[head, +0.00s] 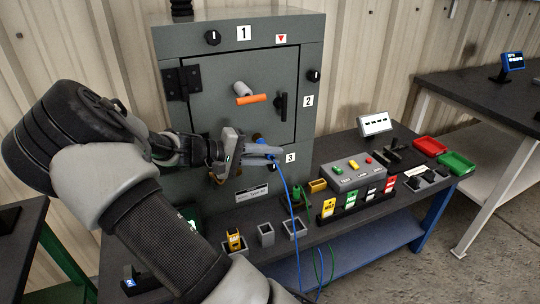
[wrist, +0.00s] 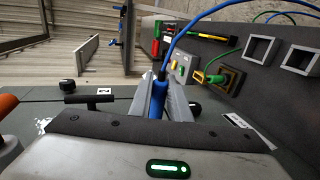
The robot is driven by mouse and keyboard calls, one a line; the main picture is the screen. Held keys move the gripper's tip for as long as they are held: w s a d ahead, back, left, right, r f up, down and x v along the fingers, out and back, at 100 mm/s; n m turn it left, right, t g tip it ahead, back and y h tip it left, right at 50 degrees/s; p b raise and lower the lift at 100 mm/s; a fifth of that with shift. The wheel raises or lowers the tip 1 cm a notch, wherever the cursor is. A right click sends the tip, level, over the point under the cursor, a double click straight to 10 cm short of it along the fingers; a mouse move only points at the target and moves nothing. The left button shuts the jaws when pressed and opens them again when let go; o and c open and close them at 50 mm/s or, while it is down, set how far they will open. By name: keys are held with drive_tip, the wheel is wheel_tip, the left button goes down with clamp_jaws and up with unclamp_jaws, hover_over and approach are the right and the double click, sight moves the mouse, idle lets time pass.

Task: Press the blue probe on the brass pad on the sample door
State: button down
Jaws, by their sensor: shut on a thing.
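My gripper (head: 266,152) is shut on the blue probe (wrist: 159,98), which shows between the two grey fingers (wrist: 162,90) in the wrist view. A blue cable (head: 289,187) runs from the probe down to the bench. The gripper is in front of the lower part of the grey cabinet's door (head: 215,92), which looks shut. The door has a hinge at left, an orange-tipped handle (head: 250,98) and a black latch handle (head: 282,106). Contact cannot be seen.
On the bench before the cabinet are small square holders (head: 266,234), a grey button box (head: 355,171) and a rack of coloured tags (head: 348,205). Red (head: 429,146) and green (head: 456,162) trays lie at right. A green cable (wrist: 225,60) lies near the holders.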

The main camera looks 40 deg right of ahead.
drive_tip(key=shift+w, duration=0.15)
drive_tip(key=s+a+p, duration=0.1)
drive_tip(key=s, duration=0.6)
drive_tip(key=shift+a, duration=0.3)
idle(1.3)
